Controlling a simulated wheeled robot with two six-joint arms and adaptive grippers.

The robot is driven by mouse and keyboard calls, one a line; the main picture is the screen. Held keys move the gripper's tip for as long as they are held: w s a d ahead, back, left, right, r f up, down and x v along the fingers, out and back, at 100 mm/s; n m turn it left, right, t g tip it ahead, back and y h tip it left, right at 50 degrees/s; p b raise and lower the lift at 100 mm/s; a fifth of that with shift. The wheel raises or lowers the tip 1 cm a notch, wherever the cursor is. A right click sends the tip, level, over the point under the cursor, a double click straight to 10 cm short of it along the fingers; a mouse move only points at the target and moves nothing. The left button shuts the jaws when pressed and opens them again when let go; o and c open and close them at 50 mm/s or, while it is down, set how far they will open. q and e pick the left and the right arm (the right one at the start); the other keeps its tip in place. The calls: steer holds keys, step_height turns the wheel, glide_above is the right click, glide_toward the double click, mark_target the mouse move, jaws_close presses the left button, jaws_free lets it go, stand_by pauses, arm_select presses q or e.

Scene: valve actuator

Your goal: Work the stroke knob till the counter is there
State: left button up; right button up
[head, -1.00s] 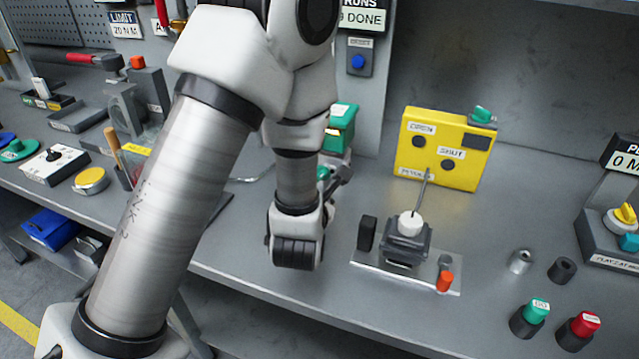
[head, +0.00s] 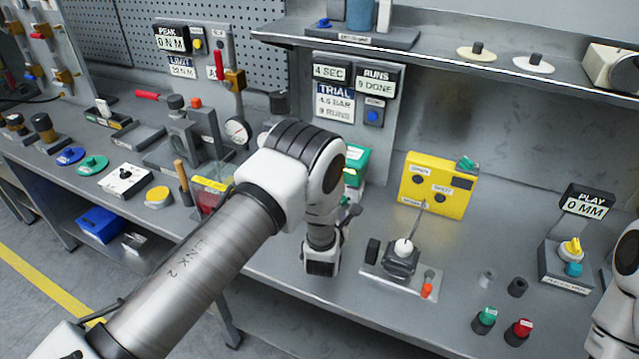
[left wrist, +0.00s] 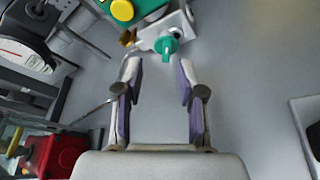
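A teal knob (left wrist: 166,46) sits on a white block in the left wrist view, beside a green box with a yellow button (left wrist: 122,10). No label naming a stroke knob is legible. My left gripper (left wrist: 161,75) is open and empty, the knob beyond and between its fingertips, apart from them. In the head view my left wrist mostly hides this gripper, and the green box (head: 355,160) stands behind it. A counter marked RUNS (head: 376,80) appears to read 9 DONE. A trial card (head: 335,103) hangs to its left. My right gripper is not in view.
A yellow box (head: 436,184) and a small lever fixture (head: 402,262) stand right of my left wrist. A PLAY display (head: 586,204) reads 0 MM. Green (head: 485,319) and red (head: 519,331) buttons are near the bench's front edge. My right arm shows at the right edge.

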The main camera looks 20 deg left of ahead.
arm_select(q)
steer(key=shift+w+f+g, duration=0.3)
steer(key=shift+f, duration=0.55)
steer(key=p+x, duration=0.1)
steer(key=x, duration=0.5)
steer(key=shift+w+a, duration=0.15)
steer(key=shift+w, duration=0.05)
steer(key=shift+w+f, duration=0.15)
steer(key=shift+w, duration=0.1)
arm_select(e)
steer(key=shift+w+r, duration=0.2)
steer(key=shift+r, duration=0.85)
arm_select(q)
jaws_close()
